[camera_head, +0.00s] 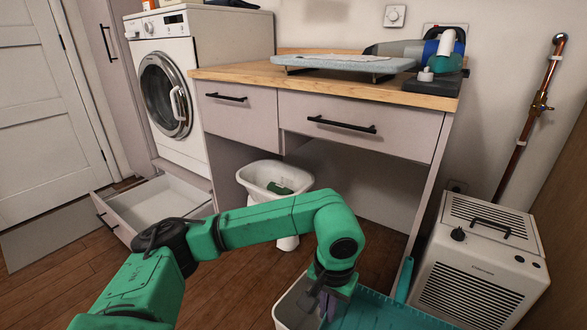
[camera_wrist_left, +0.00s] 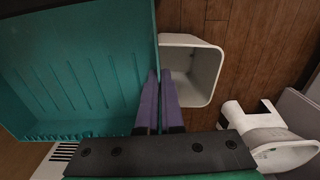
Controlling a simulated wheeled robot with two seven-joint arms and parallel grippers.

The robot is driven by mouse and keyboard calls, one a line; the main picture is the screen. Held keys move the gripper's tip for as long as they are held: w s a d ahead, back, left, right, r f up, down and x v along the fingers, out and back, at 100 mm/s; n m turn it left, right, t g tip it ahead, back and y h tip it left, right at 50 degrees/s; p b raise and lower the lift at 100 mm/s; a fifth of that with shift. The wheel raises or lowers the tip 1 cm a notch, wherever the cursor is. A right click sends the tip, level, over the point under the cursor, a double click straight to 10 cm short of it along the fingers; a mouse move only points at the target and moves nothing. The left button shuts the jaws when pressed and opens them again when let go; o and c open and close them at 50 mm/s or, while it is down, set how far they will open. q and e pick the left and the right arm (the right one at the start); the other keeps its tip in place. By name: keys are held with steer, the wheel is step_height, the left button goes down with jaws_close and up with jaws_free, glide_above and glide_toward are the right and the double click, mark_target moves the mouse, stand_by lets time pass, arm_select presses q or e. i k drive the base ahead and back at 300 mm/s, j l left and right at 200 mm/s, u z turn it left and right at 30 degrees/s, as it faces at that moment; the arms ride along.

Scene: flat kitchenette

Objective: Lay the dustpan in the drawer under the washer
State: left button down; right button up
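The dustpan (camera_head: 372,312) is teal with a ribbed inside. It shows at the bottom of the head view, partly cut off, and fills the upper left of the left wrist view (camera_wrist_left: 75,75). My left gripper (camera_head: 333,290) has purple fingers, which also show in the wrist view (camera_wrist_left: 160,95). They are shut on the dustpan's side wall, one finger on each side. The drawer under the washer (camera_head: 143,205) is pulled out and looks empty. The washer (camera_head: 172,85) stands above it. My right gripper is not in view.
A small white bin (camera_head: 290,305) stands beside the dustpan, below my left gripper. A white boxy appliance (camera_head: 478,265) is at right. Wooden floor before the drawer (camera_head: 65,275) is clear.

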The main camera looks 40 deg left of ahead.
mark_target(155, 212)
steer(key=k+j, duration=0.1)
steer(key=j, duration=0.85)
steer(key=k+j+z, duration=0.1)
steer(key=j, duration=0.35)
steer(key=k+j, duration=0.15)
steer(key=j, duration=0.75)
steer(key=k+j, duration=0.15)
steer(key=j, duration=0.3)
steer(key=k+j+z, duration=0.1)
steer(key=j, duration=0.4)
steer(key=k+j, duration=0.1)
steer(key=j, duration=0.35)
